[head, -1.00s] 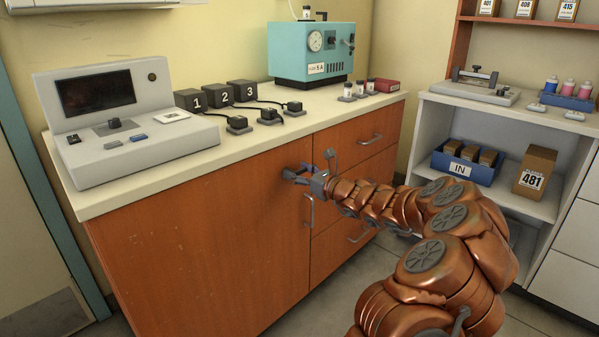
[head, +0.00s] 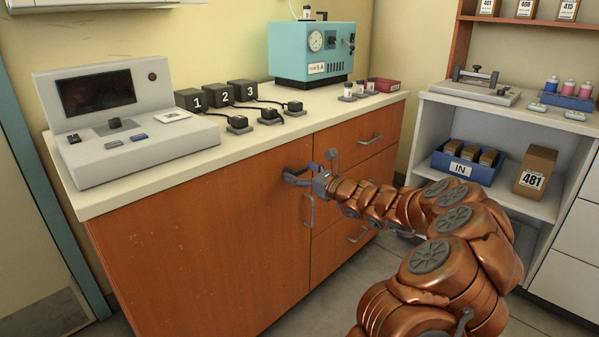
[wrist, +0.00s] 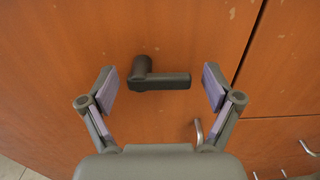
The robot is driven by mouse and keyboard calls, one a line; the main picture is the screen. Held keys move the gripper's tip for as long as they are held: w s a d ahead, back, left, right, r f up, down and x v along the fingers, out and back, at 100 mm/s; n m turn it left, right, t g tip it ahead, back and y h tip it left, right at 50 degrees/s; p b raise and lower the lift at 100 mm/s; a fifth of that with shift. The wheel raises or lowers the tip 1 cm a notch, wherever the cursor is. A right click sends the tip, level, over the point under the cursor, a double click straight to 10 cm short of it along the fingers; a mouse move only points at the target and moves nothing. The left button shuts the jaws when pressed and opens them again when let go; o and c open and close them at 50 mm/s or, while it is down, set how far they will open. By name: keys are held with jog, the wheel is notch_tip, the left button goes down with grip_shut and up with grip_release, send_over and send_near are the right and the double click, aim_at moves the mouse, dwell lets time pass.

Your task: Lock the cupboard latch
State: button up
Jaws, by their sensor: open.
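The cupboard latch (wrist: 165,80) is a dark grey lever on the orange-brown cupboard door (head: 200,245). In the wrist view its round pivot is at the left and its arm lies nearly level, pointing right toward the door's edge. My gripper (wrist: 160,84) is open, with one purple-padded finger to the left of the latch and one to the right. No finger visibly touches it. In the head view my gripper (head: 299,176) is close to the upper right of the door, and the latch is hard to separate from the fingers.
The door's bar handle (head: 309,211) is just below my gripper. Drawers with handles (head: 371,139) adjoin at the right. The counter (head: 150,172) overhangs above, carrying a console (head: 130,145) and numbered boxes. An open shelf unit (head: 545,207) stands farther right.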

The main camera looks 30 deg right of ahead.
jog(key=v, duration=1.1)
jog(key=shift+s, duration=0.2)
dwell(0.4)
